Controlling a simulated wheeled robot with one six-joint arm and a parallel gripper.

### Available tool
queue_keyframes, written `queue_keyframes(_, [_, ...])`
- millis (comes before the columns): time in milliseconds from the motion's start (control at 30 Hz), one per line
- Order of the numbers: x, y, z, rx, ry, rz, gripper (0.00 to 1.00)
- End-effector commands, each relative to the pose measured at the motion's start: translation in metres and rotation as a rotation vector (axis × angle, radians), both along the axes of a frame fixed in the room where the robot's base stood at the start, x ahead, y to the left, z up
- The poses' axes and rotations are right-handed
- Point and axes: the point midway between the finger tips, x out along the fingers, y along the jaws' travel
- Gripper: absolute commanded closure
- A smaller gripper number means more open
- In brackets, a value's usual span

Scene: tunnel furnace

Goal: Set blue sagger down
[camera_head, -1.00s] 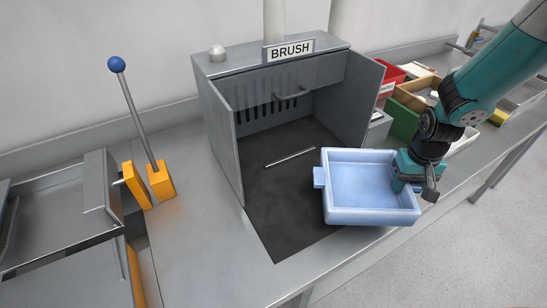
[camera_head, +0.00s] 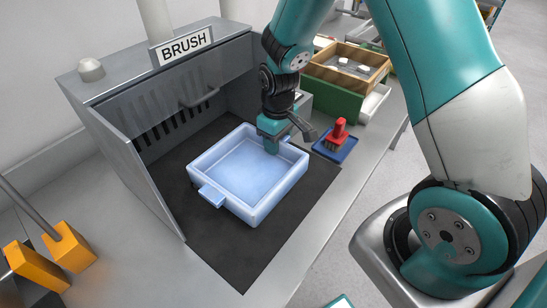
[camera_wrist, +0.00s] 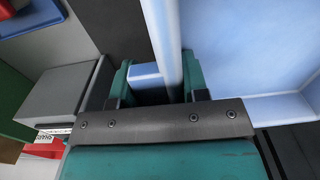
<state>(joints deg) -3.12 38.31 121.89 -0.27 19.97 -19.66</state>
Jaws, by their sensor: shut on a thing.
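The blue sagger (camera_head: 247,169) is a light blue, empty square tray with a lug on its near left side. It is level over the dark mat (camera_head: 228,243) in front of the BRUSH booth (camera_head: 165,85); I cannot tell whether it touches the mat. My gripper (camera_head: 270,138) is at its far right side, shut on the sagger's other lug. In the wrist view my gripper's fingers (camera_wrist: 154,85) straddle the lug beside the sagger wall (camera_wrist: 163,40). The fingertips are partly hidden by the gripper body.
A red-handled brush (camera_head: 338,132) stands on a blue tray (camera_head: 335,148) right of the sagger. Orange blocks (camera_head: 69,247) stand at the left. The mat's near part is clear.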

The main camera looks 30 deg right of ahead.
Motion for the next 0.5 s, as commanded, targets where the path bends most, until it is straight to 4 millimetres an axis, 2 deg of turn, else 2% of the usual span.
queue_keyframes(167, [0.001, 0.0, -0.015, 0.001, -0.001, -0.002, 1.0])
queue_keyframes(333, [0.0, -0.002, -0.039, 0.001, -0.001, -0.004, 1.0])
queue_keyframes(500, [0.001, -0.002, -0.048, 0.002, -0.004, -0.005, 1.0])
